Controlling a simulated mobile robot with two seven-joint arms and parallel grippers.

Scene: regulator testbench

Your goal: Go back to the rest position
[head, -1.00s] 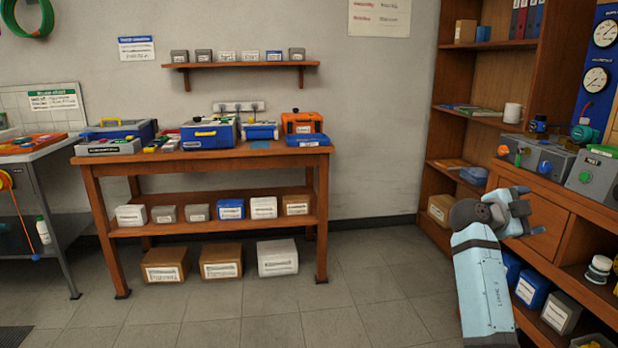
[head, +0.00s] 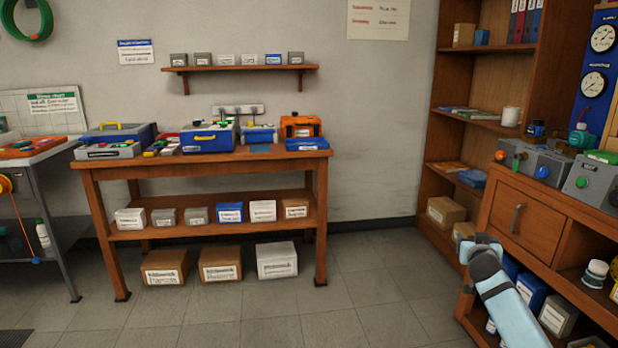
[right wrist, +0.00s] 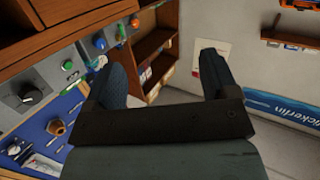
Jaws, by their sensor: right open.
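My right arm (head: 507,296) comes in from the lower right of the head view, in front of the wooden bench unit. Its far end is low beside the unit's drawer; the fingers are hard to make out there. In the right wrist view my right gripper (right wrist: 165,62) shows two dark fingers spread wide apart with nothing between them. My left gripper is not in view.
The wooden bench unit (head: 530,263) with a drawer and grey test boxes (head: 540,160) stands close at the right. A wooden table (head: 215,160) with toolboxes is against the back wall. The tiled floor (head: 370,290) between them is clear.

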